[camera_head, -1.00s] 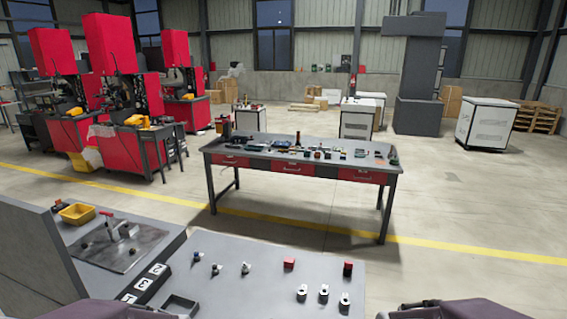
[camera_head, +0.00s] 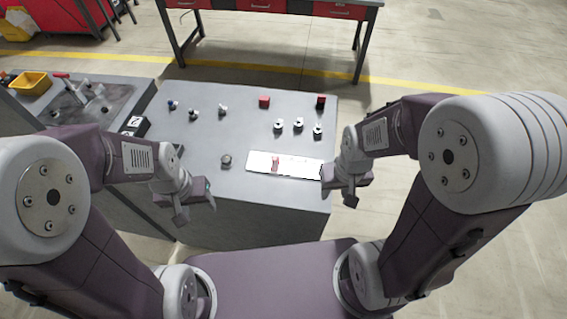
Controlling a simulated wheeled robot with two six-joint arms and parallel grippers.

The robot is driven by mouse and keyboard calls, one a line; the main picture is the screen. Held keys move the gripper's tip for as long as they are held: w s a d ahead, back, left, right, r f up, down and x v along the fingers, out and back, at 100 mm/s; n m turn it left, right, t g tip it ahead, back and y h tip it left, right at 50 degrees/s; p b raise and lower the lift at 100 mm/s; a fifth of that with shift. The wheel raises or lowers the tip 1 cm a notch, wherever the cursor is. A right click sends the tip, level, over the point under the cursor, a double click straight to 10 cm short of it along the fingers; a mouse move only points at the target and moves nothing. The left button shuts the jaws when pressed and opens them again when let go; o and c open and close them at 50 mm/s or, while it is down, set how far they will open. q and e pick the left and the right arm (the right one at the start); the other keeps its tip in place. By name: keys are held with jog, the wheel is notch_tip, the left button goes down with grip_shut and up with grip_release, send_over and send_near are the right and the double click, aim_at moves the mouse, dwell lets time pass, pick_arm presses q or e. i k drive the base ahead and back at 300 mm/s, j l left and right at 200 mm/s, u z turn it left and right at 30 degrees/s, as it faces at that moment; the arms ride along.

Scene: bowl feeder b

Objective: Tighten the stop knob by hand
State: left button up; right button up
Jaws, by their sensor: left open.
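A small dark round knob (camera_head: 226,160) stands on the grey bench top (camera_head: 200,140), near its front. I cannot tell for sure whether it is the stop knob. My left gripper (camera_head: 197,206) is open and empty at the front left of the bench, below and left of this knob and apart from it. My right gripper (camera_head: 341,187) is at the bench's front right corner, beside the end of a white plate. Its finger gap is too small to make out.
The white plate (camera_head: 300,165) carries a small red part (camera_head: 275,163). Several small knobs and fittings stand further back, with a red block (camera_head: 264,102) and a dark red block (camera_head: 321,101). A metal fixture (camera_head: 88,92) and yellow bin (camera_head: 30,83) lie left.

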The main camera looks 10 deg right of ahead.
aim_at(226, 159)
jog(key=j+z, duration=0.25)
jog(key=j, duration=0.45)
jog(key=j+z, duration=0.3)
jog(key=j, duration=0.35)
